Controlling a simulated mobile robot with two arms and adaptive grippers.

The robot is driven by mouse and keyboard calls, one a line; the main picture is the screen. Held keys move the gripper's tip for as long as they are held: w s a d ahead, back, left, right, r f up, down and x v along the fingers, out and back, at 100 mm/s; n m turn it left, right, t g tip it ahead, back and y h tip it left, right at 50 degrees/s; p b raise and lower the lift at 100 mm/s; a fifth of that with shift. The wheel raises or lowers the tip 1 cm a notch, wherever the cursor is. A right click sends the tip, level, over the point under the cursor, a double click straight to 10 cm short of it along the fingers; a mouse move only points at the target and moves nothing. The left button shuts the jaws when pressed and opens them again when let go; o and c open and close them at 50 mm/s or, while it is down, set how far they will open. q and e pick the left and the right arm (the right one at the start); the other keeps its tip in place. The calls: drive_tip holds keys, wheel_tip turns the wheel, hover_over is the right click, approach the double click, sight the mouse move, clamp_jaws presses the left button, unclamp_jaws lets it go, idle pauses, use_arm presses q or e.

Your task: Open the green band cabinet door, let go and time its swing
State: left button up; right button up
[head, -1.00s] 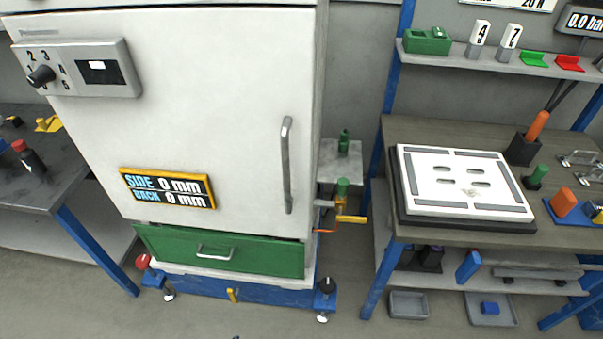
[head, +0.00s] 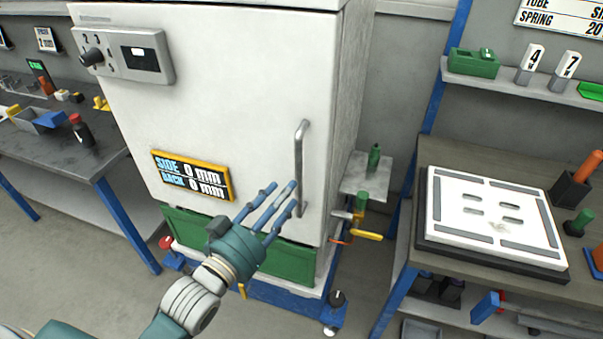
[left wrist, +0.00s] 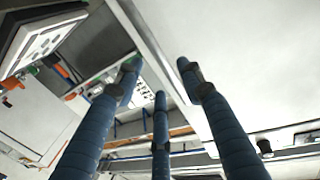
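The white cabinet door (head: 235,75) is shut, above a green band with a drawer (head: 290,262) at the cabinet's base. Its upright grey bar handle (head: 301,160) is at the door's right side. My left gripper (head: 280,196) is in front of the door, beside the handle's lower end, with its blue fingers spread and nothing held. I cannot tell whether a fingertip touches the handle. In the left wrist view, the spread fingers (left wrist: 160,90) point at a pale panel and its edge; the handle is not clear there. My right gripper is not in view.
A yellow-framed display (head: 192,175) on the door reads side 0 mm, back 0 mm. A small shelf with a green bottle (head: 374,157) and a yellow-handled valve (head: 366,234) stand right of the cabinet. Benches flank it; the right one holds a white plate (head: 495,215).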

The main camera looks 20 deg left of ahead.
sight(299, 178)
use_arm(q)
drive_tip(key=p+x, duration=0.1)
drive_tip(key=x, duration=0.5)
drive_tip(key=shift+w+d+r+p, duration=0.1)
drive_tip(key=shift+w+d+p, duration=0.1)
drive_tip(key=shift+p, duration=0.1)
drive_tip(key=shift+w+d, duration=0.15)
drive_tip(key=shift+w, duration=0.55)
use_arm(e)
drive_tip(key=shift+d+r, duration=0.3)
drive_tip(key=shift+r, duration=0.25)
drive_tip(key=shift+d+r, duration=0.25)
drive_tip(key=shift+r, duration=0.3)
use_arm(q)
drive_tip(key=shift+c, duration=0.5)
